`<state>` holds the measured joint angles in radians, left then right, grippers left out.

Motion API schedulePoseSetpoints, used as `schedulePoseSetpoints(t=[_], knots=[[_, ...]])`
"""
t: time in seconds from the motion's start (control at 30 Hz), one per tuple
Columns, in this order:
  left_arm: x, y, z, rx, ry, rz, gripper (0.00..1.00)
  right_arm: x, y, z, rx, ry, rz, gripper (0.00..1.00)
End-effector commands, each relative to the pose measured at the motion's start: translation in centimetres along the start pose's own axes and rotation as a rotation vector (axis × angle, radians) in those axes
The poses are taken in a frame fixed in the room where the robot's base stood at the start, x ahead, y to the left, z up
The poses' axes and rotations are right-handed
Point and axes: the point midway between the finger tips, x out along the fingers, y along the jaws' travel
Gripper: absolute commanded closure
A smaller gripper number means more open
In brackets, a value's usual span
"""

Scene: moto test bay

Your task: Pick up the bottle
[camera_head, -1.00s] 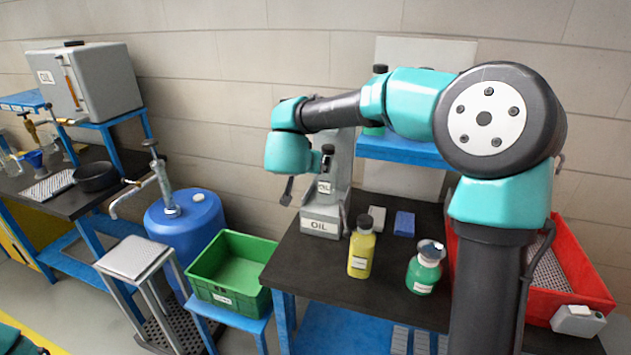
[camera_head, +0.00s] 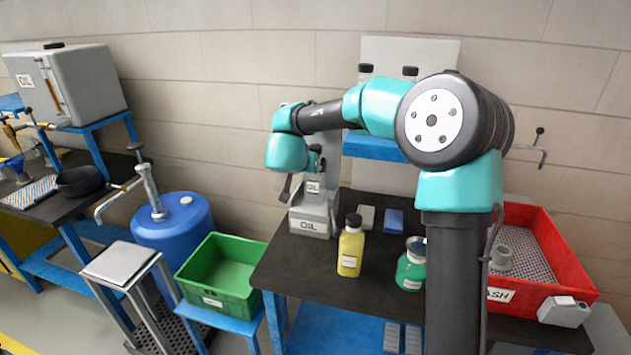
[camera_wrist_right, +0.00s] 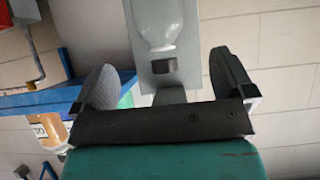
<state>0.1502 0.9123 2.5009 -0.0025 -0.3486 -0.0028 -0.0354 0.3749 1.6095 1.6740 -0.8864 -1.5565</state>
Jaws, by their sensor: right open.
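A yellow bottle (camera_head: 350,252) with a black cap stands upright on the dark workbench (camera_head: 290,265). A green bottle (camera_head: 409,270) stands to its right, partly hidden by my right arm. My right gripper (camera_wrist_right: 165,72) is open, its two fingers wide apart. In the head view the right gripper is up by the grey OIL stand (camera_head: 310,222), left of and above the yellow bottle. In the right wrist view a pale, bottle-like shape (camera_wrist_right: 158,25) with a dark end shows beyond the fingers; I cannot tell which object it is. My left gripper is not in view.
A red bin (camera_head: 575,275) stands at the right. A green crate (camera_head: 215,298) stands left of the bench, near a blue drum (camera_head: 172,235). A small grey block (camera_head: 366,216) and a blue block (camera_head: 393,221) lie behind the bottles. A blue shelf (camera_head: 375,150) is above.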

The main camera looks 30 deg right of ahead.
Motion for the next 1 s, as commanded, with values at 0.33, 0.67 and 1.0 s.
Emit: schedulePoseSetpoints(t=[0.33,0.67,1.0], knots=[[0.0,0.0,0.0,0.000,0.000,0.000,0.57,4.9,0.0,0.0,0.001,0.000,0.001,0.00],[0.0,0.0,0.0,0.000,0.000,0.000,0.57,5.1,0.0,0.0,0.000,0.000,0.000,0.00],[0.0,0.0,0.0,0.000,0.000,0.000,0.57,8.3,0.3,0.0,0.000,-0.001,0.002,0.00]])
